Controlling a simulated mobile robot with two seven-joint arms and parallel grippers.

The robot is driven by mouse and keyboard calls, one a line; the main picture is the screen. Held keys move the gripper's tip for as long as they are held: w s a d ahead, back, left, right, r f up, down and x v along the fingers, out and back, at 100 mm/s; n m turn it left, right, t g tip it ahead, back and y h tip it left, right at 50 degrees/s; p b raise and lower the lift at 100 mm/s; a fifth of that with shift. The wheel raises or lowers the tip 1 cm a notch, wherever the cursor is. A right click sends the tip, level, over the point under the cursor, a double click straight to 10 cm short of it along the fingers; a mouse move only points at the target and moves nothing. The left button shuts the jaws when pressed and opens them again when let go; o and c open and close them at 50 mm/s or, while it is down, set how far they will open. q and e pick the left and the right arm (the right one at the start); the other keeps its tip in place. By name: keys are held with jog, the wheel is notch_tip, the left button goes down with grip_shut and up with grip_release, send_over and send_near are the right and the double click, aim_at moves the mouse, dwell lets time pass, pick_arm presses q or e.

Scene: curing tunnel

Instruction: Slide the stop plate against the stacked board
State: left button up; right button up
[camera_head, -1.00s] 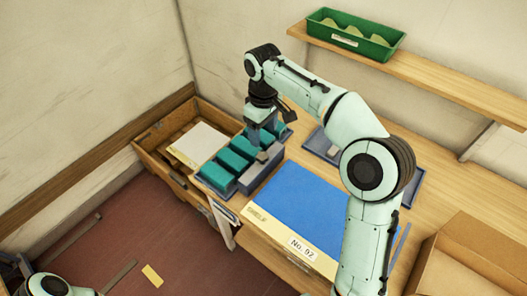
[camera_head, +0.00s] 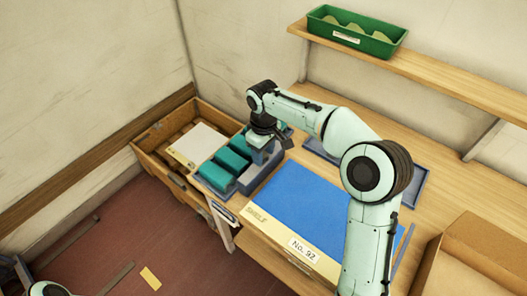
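Several teal blocks (camera_head: 215,176) stand in rows in a blue-grey tray on the left end of the bench. A grey bar (camera_head: 262,174) runs along their right side; I cannot tell for sure whether it is the stop plate. My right gripper (camera_head: 259,155) points down over the tray, at the far end of this bar and beside the teal blocks. Its fingers are small and partly hidden by the wrist, so I cannot tell whether they are open or shut or hold anything. No stacked board can be told apart clearly. Only a piece of my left arm shows at the bottom left corner.
A wooden crate (camera_head: 151,147) stands left, an open cardboard box (camera_head: 470,262) at the right. A shelf above holds a green bin (camera_head: 372,41).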

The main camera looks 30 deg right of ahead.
grip_shut()
jog(key=shift+s+d+f+b, duration=0.1)
jog(key=shift+s+d+b, duration=0.2)
jog(key=shift+s, duration=0.3)
jog(key=shift+s+d+b, duration=0.2)
jog(key=shift+s+b, duration=0.15)
jog(key=shift+s, duration=0.45)
jog(key=shift+o, duration=2.4)
grip_release()
jog(key=shift+w, duration=0.1)
pick_arm(q)
jog(key=shift+s+f, duration=0.4)
jog(key=shift+f, duration=0.3)
jog(key=w+r+p, duration=0.2)
jog(key=r+p, duration=0.1)
jog(key=shift+w+r, duration=0.1)
jog(key=shift+r, duration=0.15)
pick_arm(e)
notch_tip(320, 180, up, 14)
send_over(272, 158)
jog(key=s+a, duration=0.2)
jog(key=s, duration=0.1)
jog(key=shift+w+f, duration=0.15)
jog(key=shift+f, duration=0.05)
